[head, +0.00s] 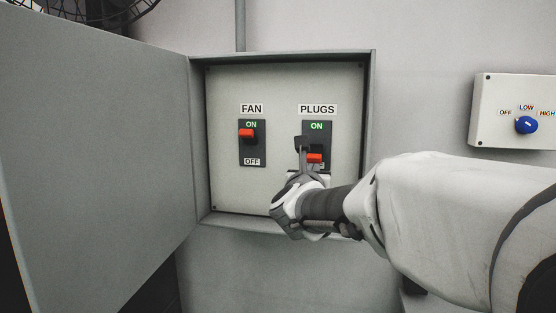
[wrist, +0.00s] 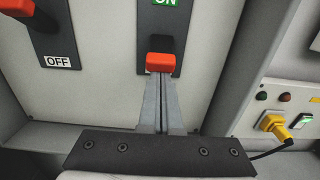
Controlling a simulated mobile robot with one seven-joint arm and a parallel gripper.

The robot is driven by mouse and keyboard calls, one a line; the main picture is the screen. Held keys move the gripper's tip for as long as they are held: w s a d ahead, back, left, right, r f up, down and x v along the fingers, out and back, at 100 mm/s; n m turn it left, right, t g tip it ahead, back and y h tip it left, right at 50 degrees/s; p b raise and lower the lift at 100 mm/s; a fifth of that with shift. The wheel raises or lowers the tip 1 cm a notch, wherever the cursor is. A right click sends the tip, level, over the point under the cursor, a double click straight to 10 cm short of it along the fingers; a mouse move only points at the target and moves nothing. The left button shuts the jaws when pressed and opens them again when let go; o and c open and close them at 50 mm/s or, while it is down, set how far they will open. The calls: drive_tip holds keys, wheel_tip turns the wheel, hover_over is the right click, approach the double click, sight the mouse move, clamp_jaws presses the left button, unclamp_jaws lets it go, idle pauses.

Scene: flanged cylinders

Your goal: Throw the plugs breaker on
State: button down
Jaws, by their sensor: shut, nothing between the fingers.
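The plugs breaker (head: 317,127) is a dark switch plate under the PLUGS label in the open grey box. Its red-tipped lever (head: 314,158) sits low on the plate, below the green ON mark; its OFF label is mostly hidden by my gripper. The lever's red tip (wrist: 160,62) also shows in the wrist view. My gripper (head: 302,150) is shut and empty in front of the plugs breaker. In the wrist view its closed fingertips (wrist: 161,76) are just under the red tip; I cannot tell whether they touch it.
The fan breaker (head: 252,143) is to the left, its red lever up near ON. The box door (head: 95,150) stands open at the left. A blue knob panel (head: 527,125) is at the right. In the wrist view, a yellow plug (wrist: 273,124) sits at the right.

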sight(314, 156)
drive_tip(key=shift+s+a+r+g+y+p, duration=0.2)
drive_tip(key=shift+r+g+p, duration=0.55)
drive_tip(key=shift+p, duration=1.6)
drive_tip(key=shift+s+d+r+g+y+p, duration=0.2)
drive_tip(key=shift+r+g+p, duration=0.55)
drive_tip(key=shift+p, duration=1.55)
drive_tip(key=g+p, duration=0.1)
drive_tip(key=p, duration=0.3)
drive_tip(key=r+g+y+p, duration=0.1)
drive_tip(key=p, duration=0.3)
drive_tip(key=shift+s+a+r+g, duration=0.15)
drive_tip(key=shift+r+g, duration=0.15)
drive_tip(key=shift+p, duration=0.5)
drive_tip(key=shift+f, duration=0.2)
drive_tip(key=shift+r+p, duration=0.65)
drive_tip(key=shift+r, duration=0.25)
